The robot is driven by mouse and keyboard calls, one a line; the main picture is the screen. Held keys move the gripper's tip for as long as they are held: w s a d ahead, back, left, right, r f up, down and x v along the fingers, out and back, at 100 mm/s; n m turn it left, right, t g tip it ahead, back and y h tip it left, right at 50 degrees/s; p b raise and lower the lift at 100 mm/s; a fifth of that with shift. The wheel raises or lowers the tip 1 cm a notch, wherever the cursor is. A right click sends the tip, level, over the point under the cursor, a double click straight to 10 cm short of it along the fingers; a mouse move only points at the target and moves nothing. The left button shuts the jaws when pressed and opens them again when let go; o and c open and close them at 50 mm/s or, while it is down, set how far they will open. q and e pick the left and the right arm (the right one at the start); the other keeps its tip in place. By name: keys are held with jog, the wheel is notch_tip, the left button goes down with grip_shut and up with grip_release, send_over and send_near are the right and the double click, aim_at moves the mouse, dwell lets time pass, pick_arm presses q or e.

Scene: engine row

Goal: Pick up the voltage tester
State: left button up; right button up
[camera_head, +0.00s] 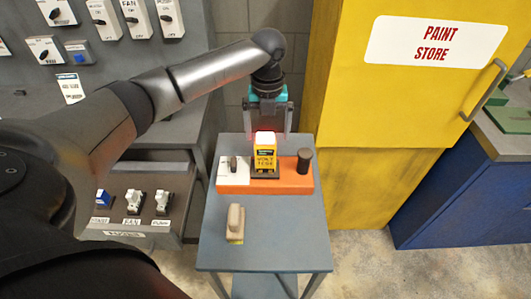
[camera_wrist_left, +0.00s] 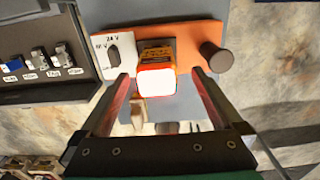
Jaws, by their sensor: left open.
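The voltage tester (camera_head: 265,160) is a yellow box with a dark label and a pale top. It stands upright on an orange base on the small grey-blue table. My left gripper (camera_head: 269,131) points down just above it, open, with one finger to each side. In the left wrist view the tester (camera_wrist_left: 156,80) shows its white top between the open fingers of the gripper (camera_wrist_left: 161,76). The fingers look apart from it, and I cannot tell if the tips reach below its top. My right gripper is not in view.
The orange base (camera_head: 275,188) also carries a white panel with a small dark knob (camera_head: 233,163) at left and a dark cylinder (camera_head: 304,161) at right. A beige block (camera_head: 235,224) stands nearer on the table (camera_head: 285,235). A yellow cabinet (camera_head: 385,140) stands close behind at right.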

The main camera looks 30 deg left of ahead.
aim_at(265, 144)
pick_arm(q)
jog(key=f, duration=0.2)
jog(key=s+f, duration=0.1)
jog(key=shift+f, duration=0.65)
jog(key=shift+c, duration=0.2)
jog(key=c, duration=1.5)
grip_shut()
jog(key=shift+w+r, duration=0.1)
jog(key=shift+r, duration=0.05)
